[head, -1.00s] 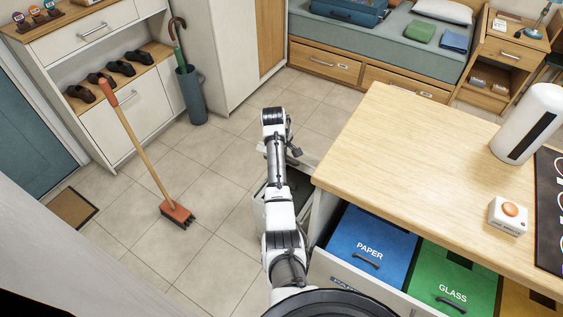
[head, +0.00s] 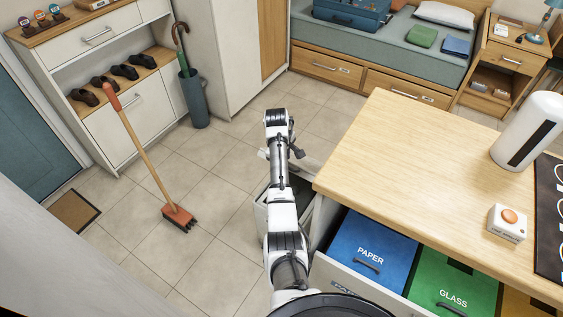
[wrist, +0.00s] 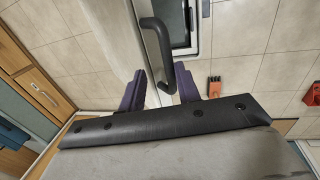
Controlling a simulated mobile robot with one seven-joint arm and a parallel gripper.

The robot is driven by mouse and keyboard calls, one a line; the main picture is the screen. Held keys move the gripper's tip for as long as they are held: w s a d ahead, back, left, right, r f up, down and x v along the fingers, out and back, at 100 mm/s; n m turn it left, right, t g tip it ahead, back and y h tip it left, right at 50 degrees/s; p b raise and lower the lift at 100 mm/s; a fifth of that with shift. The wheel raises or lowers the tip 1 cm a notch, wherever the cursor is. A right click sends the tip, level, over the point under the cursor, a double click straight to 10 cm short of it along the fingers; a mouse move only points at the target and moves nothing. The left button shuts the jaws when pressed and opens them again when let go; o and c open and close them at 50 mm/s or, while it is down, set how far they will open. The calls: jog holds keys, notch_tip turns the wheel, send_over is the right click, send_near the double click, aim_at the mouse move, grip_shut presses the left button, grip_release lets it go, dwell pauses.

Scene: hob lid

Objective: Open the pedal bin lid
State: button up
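A pale box with a dark opening (head: 262,213), which seems to be the pedal bin, stands on the floor left of the counter, largely hidden behind my arm in the head view. In the wrist view a pale panel with a curved black handle (wrist: 157,45) lies just beyond my gripper (wrist: 162,92). Its two purple fingers are apart, one on each side of the handle's lower end. I cannot tell whether they touch it. A grey-rimmed opening (wrist: 181,52) shows behind the handle. The head view does not show my fingertips clearly.
The wooden counter (head: 420,170) is close on the right, above an open drawer with a blue PAPER bin (head: 372,248) and a green GLASS bin (head: 450,285). A broom (head: 150,165) stands on the left. Tiled floor between is clear.

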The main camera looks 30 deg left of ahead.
jog(key=w+r+p, duration=0.4)
jog(key=w+r, duration=0.2)
jog(key=r, duration=0.5)
jog(key=shift+w+d+r, duration=0.15)
jog(key=shift+w+d, duration=0.1)
jog(key=shift+w, duration=0.1)
dwell(0.5)
jog(key=shift+r+p, duration=0.1)
jog(key=shift+p, duration=0.2)
dwell(0.5)
